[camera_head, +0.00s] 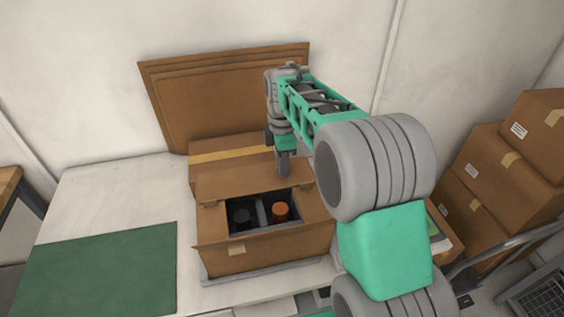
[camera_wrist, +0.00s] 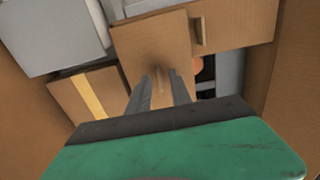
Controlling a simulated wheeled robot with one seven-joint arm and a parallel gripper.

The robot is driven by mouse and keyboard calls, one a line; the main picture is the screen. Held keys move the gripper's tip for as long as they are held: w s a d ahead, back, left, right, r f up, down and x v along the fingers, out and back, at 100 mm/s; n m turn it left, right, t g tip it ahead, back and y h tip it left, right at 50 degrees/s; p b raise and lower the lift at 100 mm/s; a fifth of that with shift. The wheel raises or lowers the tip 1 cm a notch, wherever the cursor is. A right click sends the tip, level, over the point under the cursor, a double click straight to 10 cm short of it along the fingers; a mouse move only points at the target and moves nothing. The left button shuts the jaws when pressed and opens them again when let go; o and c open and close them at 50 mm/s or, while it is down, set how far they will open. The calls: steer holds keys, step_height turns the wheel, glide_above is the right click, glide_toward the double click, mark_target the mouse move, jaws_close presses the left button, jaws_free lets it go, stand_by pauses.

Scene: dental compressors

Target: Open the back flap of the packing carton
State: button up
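The packing carton (camera_head: 318,240) stands on the white table. Its top shows a dark opening (camera_head: 265,212) with dark items and an orange-topped one inside. The back flap (camera_head: 230,184) is a brown panel behind the opening, appearing tilted back from it toward a taped box. In the wrist view this flap (camera_wrist: 150,40) lies ahead of my fingers. My gripper (camera_head: 284,172) points down at the flap's right part; in the wrist view its fingers (camera_wrist: 161,78) are apart with nothing visible between them. I cannot tell whether the fingertips touch the flap.
A taped box (camera_head: 225,155) sits right behind the carton. Flat cardboard sheets (camera_head: 200,100) lean on the wall. A green mat (camera_head: 100,270) lies on the table to the left. Stacked boxes (camera_head: 505,165) and a cart stand at the right. The table's left back is clear.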

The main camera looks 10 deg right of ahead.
steer(key=shift+c, duration=0.5)
jaws_close()
stand_by(0.9)
